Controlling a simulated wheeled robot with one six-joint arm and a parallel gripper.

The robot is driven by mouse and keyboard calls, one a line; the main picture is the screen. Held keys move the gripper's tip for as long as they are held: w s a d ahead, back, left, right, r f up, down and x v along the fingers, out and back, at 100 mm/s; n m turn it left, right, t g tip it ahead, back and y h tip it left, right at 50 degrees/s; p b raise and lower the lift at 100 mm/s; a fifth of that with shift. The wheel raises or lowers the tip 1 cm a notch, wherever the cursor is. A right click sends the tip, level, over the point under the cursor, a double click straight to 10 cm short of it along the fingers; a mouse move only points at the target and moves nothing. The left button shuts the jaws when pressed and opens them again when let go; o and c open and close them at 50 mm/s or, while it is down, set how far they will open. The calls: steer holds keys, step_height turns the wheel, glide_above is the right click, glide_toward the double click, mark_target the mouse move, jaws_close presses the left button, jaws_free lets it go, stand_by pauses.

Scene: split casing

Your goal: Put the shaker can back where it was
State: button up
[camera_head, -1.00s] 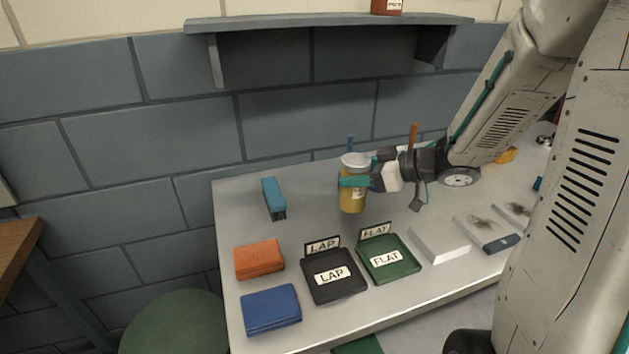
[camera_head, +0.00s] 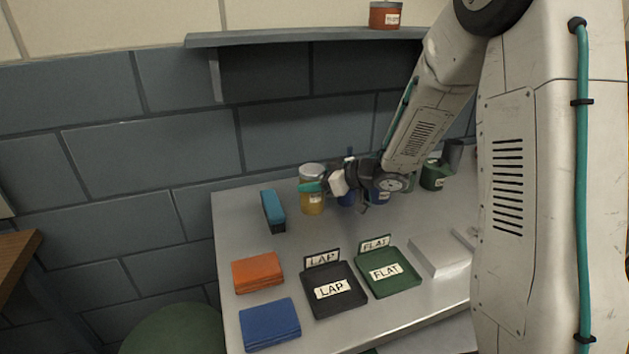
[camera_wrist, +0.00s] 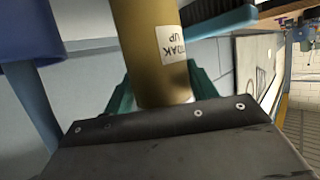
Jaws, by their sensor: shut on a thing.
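The shaker can (camera_head: 312,202) is a yellow can with a pale lid, near the back of the table. My gripper (camera_head: 313,187) is shut on it from the right, with teal fingers around its body. In the wrist view the can (camera_wrist: 150,45) stands between the teal fingers (camera_wrist: 160,88), with part of a white label showing. I cannot tell whether its base touches the table.
A blue brush-like block (camera_head: 272,211) lies left of the can. Blue containers (camera_head: 379,196) stand close on its right, partly behind my arm, and a green can (camera_head: 432,177) is farther right. Black LAP (camera_head: 348,308) and green FLAT (camera_head: 408,285) trays lie in front.

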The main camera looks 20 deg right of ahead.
steer(key=o, duration=1.2)
steer(key=s+d+r+m+t+h, duration=0.1)
steer(key=s+d+r+m+h, duration=0.5)
steer(key=s+d+r+h, duration=0.7)
steer(key=s+a+m+g+y, duration=0.1)
steer(key=s+a+g, duration=0.2)
steer(key=s, duration=0.5)
steer(key=s+a+m+g+y, duration=0.1)
steer(key=s+a+g, duration=0.2)
steer(key=s, duration=0.6)
steer(key=s+a+m+g+y, duration=0.1)
steer(key=s+a+g, duration=0.2)
steer(key=s, duration=0.5)
steer(key=shift+s+a+f+y, duration=0.15)
steer(key=shift+a+f+y, duration=0.2)
steer(key=shift+a, duration=0.25)
